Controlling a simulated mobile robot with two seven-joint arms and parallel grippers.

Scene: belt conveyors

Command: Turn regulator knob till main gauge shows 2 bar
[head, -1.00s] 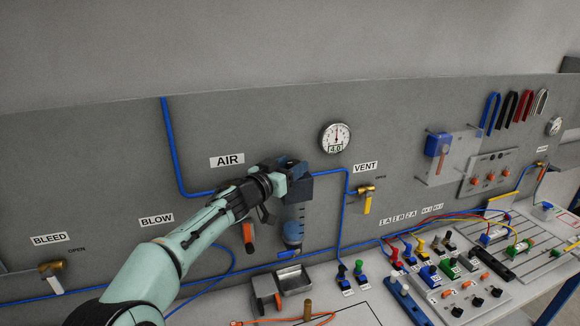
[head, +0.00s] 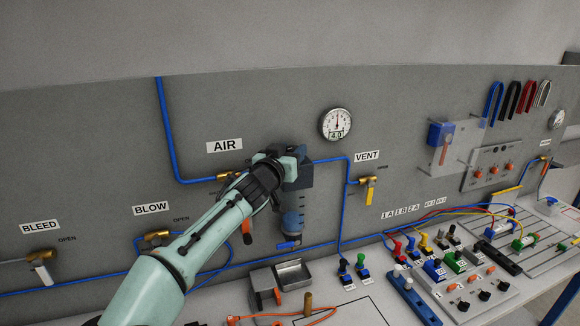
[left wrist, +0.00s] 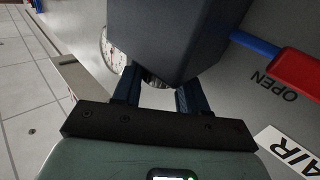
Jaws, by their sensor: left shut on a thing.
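The regulator is a dark blue-grey block (head: 298,183) with a blue bowl below it, mounted upright on the grey panel beside the AIR label. My left gripper (head: 292,157) is at its top. The left wrist view shows the two blue fingers (left wrist: 157,90) shut on the dark ribbed regulator knob (left wrist: 155,82), close against the block (left wrist: 165,35). The fingers hide most of the knob. The main gauge (head: 336,124) is round and white, up and right of the regulator. Its digital window appears to read 4.0, with the needle pointing about upward. My right gripper is out of view.
A yellow-handled VENT valve (head: 369,190) is on the panel to the right. An orange-handled valve lever (head: 247,228) hangs beneath my wrist. A blue pipe (head: 168,130) runs along the panel. A metal tray (head: 291,272) and several coloured fittings crowd the bench below.

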